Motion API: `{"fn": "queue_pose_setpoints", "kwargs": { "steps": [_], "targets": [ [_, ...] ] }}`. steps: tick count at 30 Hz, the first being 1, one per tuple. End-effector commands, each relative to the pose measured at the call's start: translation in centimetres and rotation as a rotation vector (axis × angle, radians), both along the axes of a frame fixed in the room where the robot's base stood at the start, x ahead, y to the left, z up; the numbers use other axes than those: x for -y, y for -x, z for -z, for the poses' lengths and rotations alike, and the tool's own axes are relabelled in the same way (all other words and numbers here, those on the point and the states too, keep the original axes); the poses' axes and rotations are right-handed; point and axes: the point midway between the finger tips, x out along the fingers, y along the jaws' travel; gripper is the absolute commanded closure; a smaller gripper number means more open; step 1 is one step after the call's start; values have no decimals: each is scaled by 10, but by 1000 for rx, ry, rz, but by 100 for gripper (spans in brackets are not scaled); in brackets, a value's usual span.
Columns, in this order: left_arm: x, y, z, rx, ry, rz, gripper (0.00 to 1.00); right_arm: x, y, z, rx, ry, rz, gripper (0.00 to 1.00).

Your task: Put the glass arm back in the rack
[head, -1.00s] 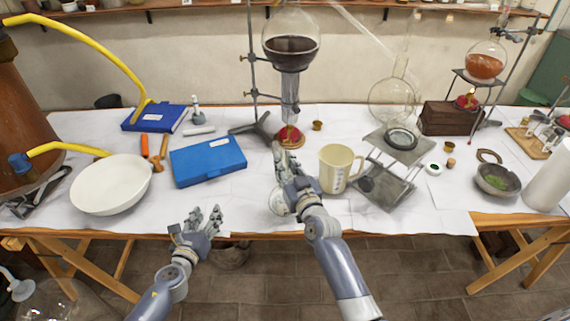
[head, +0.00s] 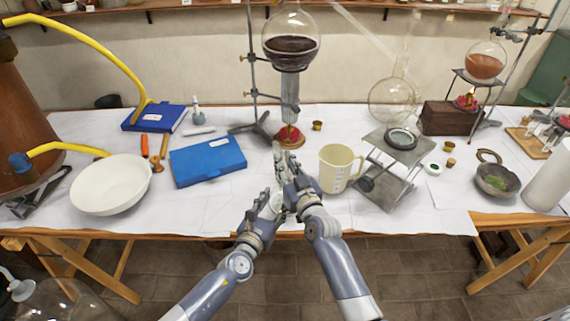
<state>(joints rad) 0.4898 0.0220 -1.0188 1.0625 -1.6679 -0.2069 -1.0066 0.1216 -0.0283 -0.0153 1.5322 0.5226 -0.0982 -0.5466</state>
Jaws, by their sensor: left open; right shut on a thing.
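My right gripper (head: 286,172) is over the front middle of the table, shut on a clear glass piece (head: 277,203), which I take to be the glass arm. Its rounded end shows below the fingers; the rest is mostly hidden by both hands. My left gripper (head: 263,204) is open, close beside the glass at its left; I cannot tell whether it touches. A small wooden rack (head: 524,143) with glass vessels stands at the far right; whether it is the task's rack is unclear.
A cream jug (head: 335,170) and a metal stand (head: 398,150) are close on the right. A blue case (head: 207,161) and white bowl (head: 112,186) lie left. Behind the grippers, a large flask (head: 291,38) hangs on a rod stand over a red-topped burner (head: 290,137).

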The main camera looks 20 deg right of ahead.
Motion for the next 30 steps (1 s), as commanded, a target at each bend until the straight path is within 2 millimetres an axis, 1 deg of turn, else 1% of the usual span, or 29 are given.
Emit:
{"fn": "queue_pose_setpoints", "kwargs": {
  "steps": [1,3,11,12,17,22,30],
  "targets": [
    [6,-6,-1,4,-4,2,56,0,0,0,0,1,0,100],
    [10,-14,0,7,-4,2,56,0,0,0,0,1,0,100],
    [28,-36,2,9,-3,1,56,0,0,0,0,1,1,100],
    [30,-36,6,2,-4,2,56,0,0,0,0,1,1,100],
    [38,-43,9,-4,-3,2,56,0,0,0,0,0,0,100],
    [40,-49,9,-2,-2,1,56,-1,0,0,1,-2,-2,100],
    [41,-52,9,-2,0,0,56,-2,0,0,1,-3,-2,100]
  ]
}}
